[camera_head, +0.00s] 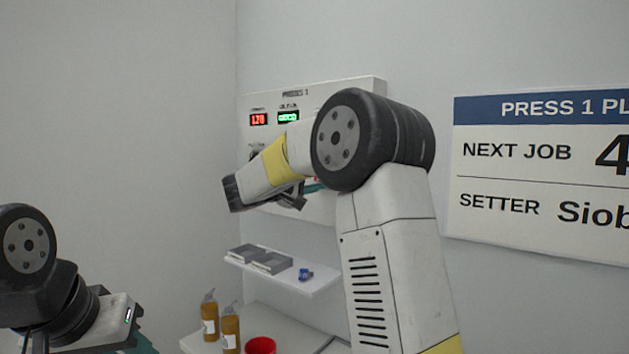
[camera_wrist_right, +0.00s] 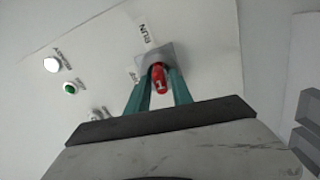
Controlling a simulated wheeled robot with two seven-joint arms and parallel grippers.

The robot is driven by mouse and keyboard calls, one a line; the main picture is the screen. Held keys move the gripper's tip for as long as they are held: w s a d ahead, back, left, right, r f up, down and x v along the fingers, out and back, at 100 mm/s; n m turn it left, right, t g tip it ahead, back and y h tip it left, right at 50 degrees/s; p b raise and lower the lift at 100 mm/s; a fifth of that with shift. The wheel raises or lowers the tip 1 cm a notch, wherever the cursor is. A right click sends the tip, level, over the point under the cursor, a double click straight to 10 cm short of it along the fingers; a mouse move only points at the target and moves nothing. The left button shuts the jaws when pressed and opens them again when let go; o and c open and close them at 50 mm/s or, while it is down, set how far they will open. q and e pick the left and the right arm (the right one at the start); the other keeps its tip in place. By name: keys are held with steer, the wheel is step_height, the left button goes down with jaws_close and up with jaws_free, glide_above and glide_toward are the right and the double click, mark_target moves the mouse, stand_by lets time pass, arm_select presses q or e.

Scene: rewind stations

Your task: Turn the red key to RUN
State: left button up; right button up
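The red key (camera_wrist_right: 159,79), marked 1, sits in a grey square plate (camera_wrist_right: 166,54) on the white panel in the right wrist view. A RUN label (camera_wrist_right: 145,33) is above the plate; a second label to its left is unreadable. My right gripper (camera_wrist_right: 160,88) has its teal fingers close on both sides of the key and looks shut on it. In the head view my right arm hides most of the key area of the panel (camera_head: 352,86). My left gripper (camera_head: 141,344) is at the bottom left edge, mostly cut off.
The panel has red (camera_head: 258,119) and green (camera_head: 288,117) displays. A white button (camera_wrist_right: 52,64) and green button (camera_wrist_right: 69,88) are left of the key. Below, a shelf (camera_head: 300,284) holds grey boxes and a blue item. Bottles (camera_head: 210,318) and a red container (camera_head: 260,345) stand lower.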

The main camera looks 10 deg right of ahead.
steer(key=shift+o, duration=0.7)
steer(key=v, duration=0.7)
steer(key=s+d+f+m+g+y, duration=0.1)
steer(key=s+d+f+g+y, duration=0.25)
steer(key=s+f, duration=0.35)
steer(key=s+d+f+g+y, duration=0.25)
steer(key=s+d+f, duration=0.2)
steer(key=s, duration=0.45)
steer(key=s+a+f+m+y, duration=0.1)
steer(key=s+a+f+y, duration=0.1)
steer(key=s, duration=0.3)
steer(key=s+a+f+m+t+y, duration=0.1)
steer(key=s+a+f+y, duration=0.1)
steer(key=s+a+y, duration=0.2)
steer(key=s+a+f+m+y, duration=0.2)
steer(key=s+a+f+y, duration=0.1)
steer(key=s, duration=0.3)
steer(key=shift+s+a+y, duration=0.35)
steer(key=shift+a+y, duration=0.25)
steer(key=shift+y, duration=0.2)
steer(key=shift+f, duration=0.1)
